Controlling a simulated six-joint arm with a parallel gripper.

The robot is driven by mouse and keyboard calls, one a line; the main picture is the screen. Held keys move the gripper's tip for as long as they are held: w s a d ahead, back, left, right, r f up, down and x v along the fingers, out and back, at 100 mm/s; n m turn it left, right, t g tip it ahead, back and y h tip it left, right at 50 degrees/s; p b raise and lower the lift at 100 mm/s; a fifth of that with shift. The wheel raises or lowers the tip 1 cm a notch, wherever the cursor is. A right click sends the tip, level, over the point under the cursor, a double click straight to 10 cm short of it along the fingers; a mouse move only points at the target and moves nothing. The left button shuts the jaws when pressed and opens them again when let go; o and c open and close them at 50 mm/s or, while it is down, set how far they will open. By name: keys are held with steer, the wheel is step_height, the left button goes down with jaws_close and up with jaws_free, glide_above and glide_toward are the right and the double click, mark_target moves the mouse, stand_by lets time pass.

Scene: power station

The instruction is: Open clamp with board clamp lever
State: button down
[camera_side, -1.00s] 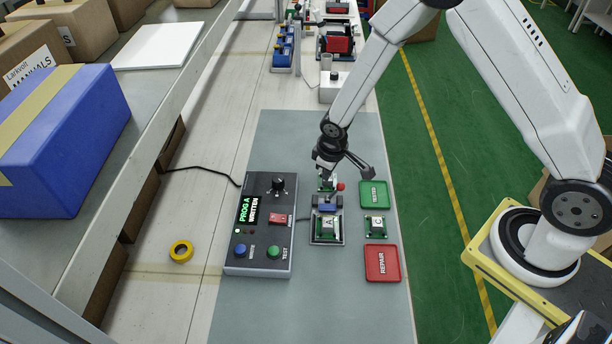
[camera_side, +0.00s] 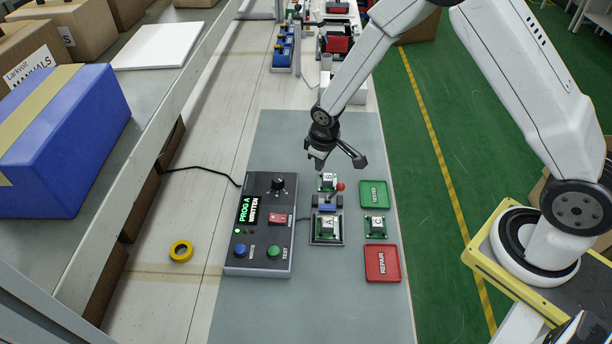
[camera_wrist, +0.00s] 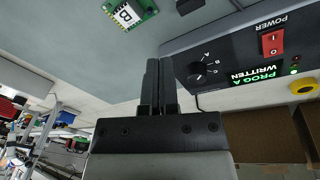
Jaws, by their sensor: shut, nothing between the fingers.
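The clamp fixture (camera_side: 313,238) holds green board A (camera_side: 328,226) on the grey mat in the side view. Its blue clamp bar (camera_side: 327,208) lies along the far edge of board A. The red knob (camera_side: 340,187) of the clamp lever stands up at the far right of the fixture. I cannot tell whether the bar presses on the board. My gripper (camera_side: 317,166) is shut and empty, above and beyond the knob, to its left, touching nothing. Its shut fingers (camera_wrist: 156,62) also show in the wrist view, where the knob is not visible.
Board B (camera_side: 327,181) lies just beyond the fixture; it also shows in the wrist view (camera_wrist: 128,14). Board C (camera_side: 375,226) lies right, between the green TESTED tray (camera_side: 374,194) and red REPAIR tray (camera_side: 382,263). The control box (camera_side: 262,225), showing "PROG A WRITTEN", stands left.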

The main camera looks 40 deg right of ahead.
steer(key=s+d+r, duration=0.4)
steer(key=s+r, duration=0.1)
steer(key=r, duration=0.1)
steer(key=shift+s+d+r, duration=0.2)
steer(key=shift+s+d, duration=0.05)
steer(key=shift+s, duration=0.15)
stand_by(0.3)
stand_by(0.4)
steer(key=s+a+r+m+t, duration=0.1)
steer(key=s+a+r+m, duration=0.1)
steer(key=s+r, duration=0.5)
steer(key=s+m, duration=0.1)
steer(key=s, duration=0.3)
steer(key=shift+s+a+r+m+y, duration=0.15)
steer(key=shift+r+m+y, duration=0.15)
steer(key=shift+y, duration=0.1)
